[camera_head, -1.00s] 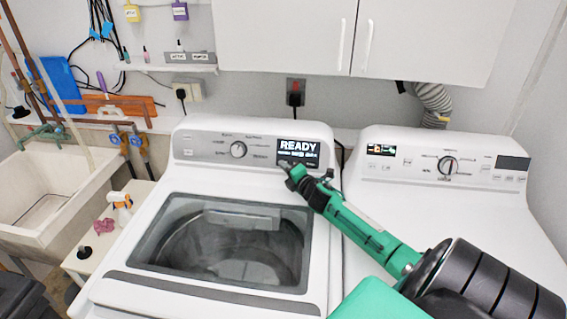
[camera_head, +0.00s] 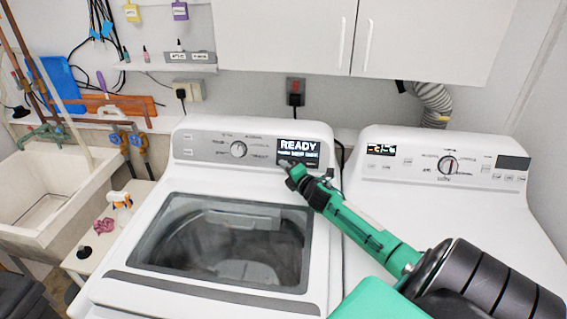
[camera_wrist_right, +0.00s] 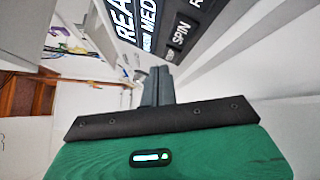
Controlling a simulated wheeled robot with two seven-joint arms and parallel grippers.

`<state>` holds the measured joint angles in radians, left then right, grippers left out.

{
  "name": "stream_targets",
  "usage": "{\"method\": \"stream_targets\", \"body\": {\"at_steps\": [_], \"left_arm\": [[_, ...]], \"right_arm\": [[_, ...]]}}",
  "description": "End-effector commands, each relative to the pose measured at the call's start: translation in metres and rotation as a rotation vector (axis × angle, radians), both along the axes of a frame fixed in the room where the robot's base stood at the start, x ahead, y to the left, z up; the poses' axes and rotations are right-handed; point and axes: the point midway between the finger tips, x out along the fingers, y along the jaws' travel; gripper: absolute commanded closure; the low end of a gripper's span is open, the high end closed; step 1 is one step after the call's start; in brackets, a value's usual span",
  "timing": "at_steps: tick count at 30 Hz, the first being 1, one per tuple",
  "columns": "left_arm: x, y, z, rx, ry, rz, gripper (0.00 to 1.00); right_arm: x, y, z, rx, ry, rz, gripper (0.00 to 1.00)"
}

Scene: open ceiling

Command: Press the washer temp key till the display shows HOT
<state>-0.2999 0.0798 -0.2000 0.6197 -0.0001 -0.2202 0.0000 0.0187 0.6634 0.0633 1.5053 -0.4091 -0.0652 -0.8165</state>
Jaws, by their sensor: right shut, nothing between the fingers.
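The washer (camera_head: 120,289) is a white top-loader with a dark glass lid. Its display (camera_head: 298,149) is a dark panel at the right end of the console and reads READY, with a smaller line below too small to read in the head view. In the right wrist view the display (camera_wrist_right: 141,22) shows large and turned, with READY partly cut off, MED and a SPIN label. My right gripper (camera_head: 287,168) is shut and empty, its tip at the display's lower left edge. In the wrist view its fingers (camera_wrist_right: 157,75) point at the panel; contact cannot be told. My left gripper is out of view.
A white dryer (camera_head: 480,225) stands to the right, under my right arm. A sink (camera_head: 45,190) and a small white stand (camera_head: 105,235) are at left. Wall cabinets (camera_head: 290,40) hang above. Free space lies above the washer lid.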

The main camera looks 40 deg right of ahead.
Motion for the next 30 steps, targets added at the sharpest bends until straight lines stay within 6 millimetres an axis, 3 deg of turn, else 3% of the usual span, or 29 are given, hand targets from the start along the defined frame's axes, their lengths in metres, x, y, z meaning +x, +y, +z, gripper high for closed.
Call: {"method": "stream_targets", "body": {"at_steps": [30], "left_arm": [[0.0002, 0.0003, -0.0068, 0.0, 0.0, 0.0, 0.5]], "right_arm": [[0.0068, -0.0083, -0.004, -0.001, 0.0, 0.0, 1.0]]}}
